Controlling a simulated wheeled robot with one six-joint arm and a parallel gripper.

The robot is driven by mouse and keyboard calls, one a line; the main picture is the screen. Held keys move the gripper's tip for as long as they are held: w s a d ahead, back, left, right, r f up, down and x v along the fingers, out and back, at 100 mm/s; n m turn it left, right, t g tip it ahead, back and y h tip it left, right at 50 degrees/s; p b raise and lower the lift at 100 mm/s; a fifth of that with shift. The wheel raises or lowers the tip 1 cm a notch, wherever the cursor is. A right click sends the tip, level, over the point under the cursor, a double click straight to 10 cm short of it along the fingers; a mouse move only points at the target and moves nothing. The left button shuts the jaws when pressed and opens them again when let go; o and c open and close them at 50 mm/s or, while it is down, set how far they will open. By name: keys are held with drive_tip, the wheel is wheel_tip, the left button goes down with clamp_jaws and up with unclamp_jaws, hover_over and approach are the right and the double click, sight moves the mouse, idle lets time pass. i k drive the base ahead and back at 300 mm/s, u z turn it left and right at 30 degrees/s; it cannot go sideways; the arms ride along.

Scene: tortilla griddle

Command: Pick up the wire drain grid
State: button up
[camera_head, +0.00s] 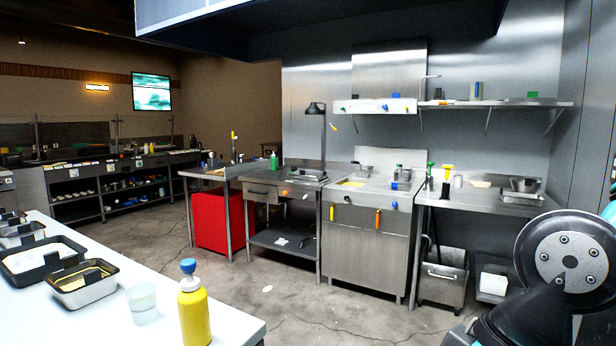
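I cannot make out the wire drain grid for certain at this distance. A dark, low tray or rack (300,175) lies on the steel station under the black lamp; whether it holds a grid is too small to tell. To its right is a steel unit (368,240) with an open top, where small baskets or containers stand. My gripper is not in view; only a rounded joint of my own arm shows at the lower right.
A white counter (150,305) fills the lower left, with steel pans (83,285), a clear cup (142,302) and a yellow bottle (194,312). A red bin (222,220) stands under the far table. A steel side table (480,198) is at right.

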sight(302, 173)
drive_tip(key=z, duration=0.25)
drive_tip(key=i, duration=4.6)
drive_tip(key=u, duration=1.55)
drive_tip(key=i, duration=3)
drive_tip(key=z, duration=1.4)
